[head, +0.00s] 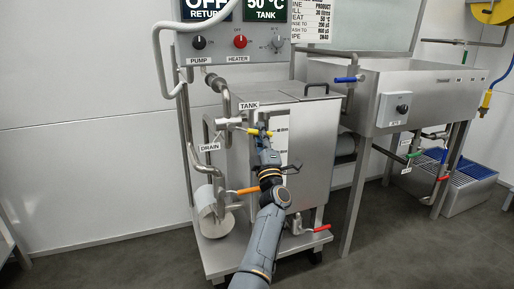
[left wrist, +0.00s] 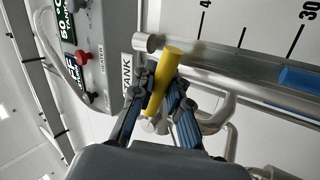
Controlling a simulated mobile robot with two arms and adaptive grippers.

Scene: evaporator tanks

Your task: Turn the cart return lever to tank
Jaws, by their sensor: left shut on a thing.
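The cart return lever (head: 252,131) is a yellow handle on the three-way valve (head: 229,123) at the front left of the cart's tank. In the head view it points right from the valve, below the TANK label (head: 248,106) and away from the DRAIN label (head: 209,147). My left gripper (head: 262,134) is shut on the lever, near its outer end. In the left wrist view the yellow lever (left wrist: 163,80) runs between the two dark fingers (left wrist: 160,105), with its end free above them. My right gripper is in neither view.
The steel tank (head: 310,150) stands right behind my left gripper. An orange-handled valve (head: 245,191) and a pump (head: 212,208) sit lower left, and a red lever (head: 322,228) lower right. The control panel (head: 234,48) hangs above. A sink (head: 430,90) stands to the right.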

